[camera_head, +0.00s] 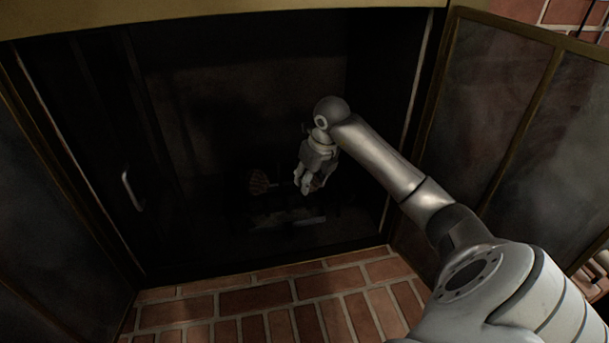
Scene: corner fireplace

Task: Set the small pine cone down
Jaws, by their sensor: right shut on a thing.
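My right gripper (308,184) hangs fingers down inside the dark fireplace, above the grate area. It is shut on a small brownish thing, likely the small pine cone, mostly hidden between the fingers and hard to make out in the dark. A brown, scaly thing that looks like another pine cone (260,182) lies to the left of the gripper, apart from it. My left gripper is not in view.
A pale log-like piece (290,222) lies low in the firebox (230,110). The open glass door (495,110) stands to the right of my arm, and another door (50,190) is on the left. The brick hearth (270,297) in front is clear.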

